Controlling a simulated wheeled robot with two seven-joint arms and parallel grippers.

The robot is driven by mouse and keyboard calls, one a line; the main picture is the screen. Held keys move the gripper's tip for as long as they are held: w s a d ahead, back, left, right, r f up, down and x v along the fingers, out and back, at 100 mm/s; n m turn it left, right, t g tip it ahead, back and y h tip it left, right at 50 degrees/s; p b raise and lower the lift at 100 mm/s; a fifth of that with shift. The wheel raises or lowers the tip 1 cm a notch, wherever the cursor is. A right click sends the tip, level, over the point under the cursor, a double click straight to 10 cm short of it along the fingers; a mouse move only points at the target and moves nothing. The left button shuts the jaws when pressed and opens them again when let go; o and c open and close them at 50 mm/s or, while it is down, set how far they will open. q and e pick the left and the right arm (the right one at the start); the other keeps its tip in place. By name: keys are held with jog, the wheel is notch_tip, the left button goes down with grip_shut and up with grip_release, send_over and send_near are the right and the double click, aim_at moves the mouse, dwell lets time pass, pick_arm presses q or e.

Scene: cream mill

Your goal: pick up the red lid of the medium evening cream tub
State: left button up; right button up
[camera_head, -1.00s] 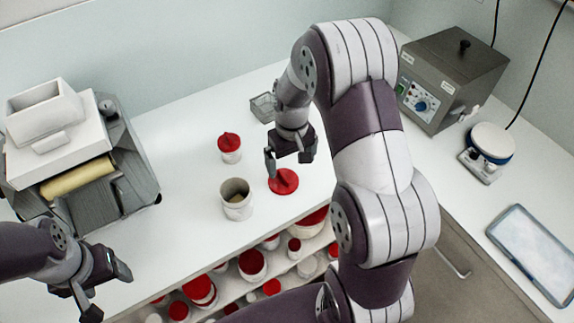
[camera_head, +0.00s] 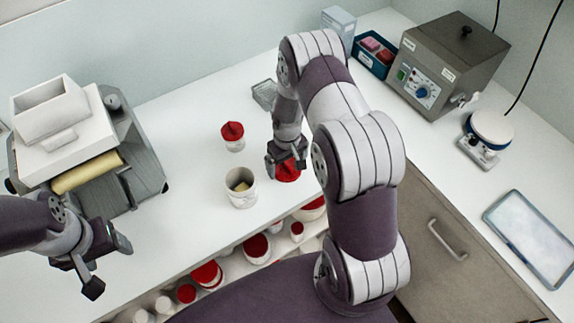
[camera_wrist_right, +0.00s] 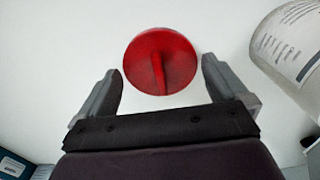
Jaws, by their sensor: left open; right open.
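The red lid (camera_head: 287,172) lies on the white counter, partly hidden by my right gripper in the head view. In the right wrist view the lid (camera_wrist_right: 161,61) is a red disc with a raised ridge handle. My right gripper (camera_wrist_right: 161,80) is open, its fingers on either side of the lid with small gaps showing. The open white tub (camera_head: 241,188) stands just left of the lid, with something pale inside; a labelled white tub (camera_wrist_right: 292,45) shows at the right of the wrist view. My left gripper (camera_head: 107,268) is open and empty over the counter's left part.
A small tub with a red lid (camera_head: 233,136) stands behind the open tub. A glass dish (camera_head: 265,95) lies further back. The roller mill (camera_head: 82,145) is at the left. A grey heater box (camera_head: 450,65), scale (camera_head: 488,130) and tray (camera_head: 533,238) are right. Tubs fill the shelf below.

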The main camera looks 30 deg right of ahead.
jog(key=shift+a, duration=0.1)
grip_shut()
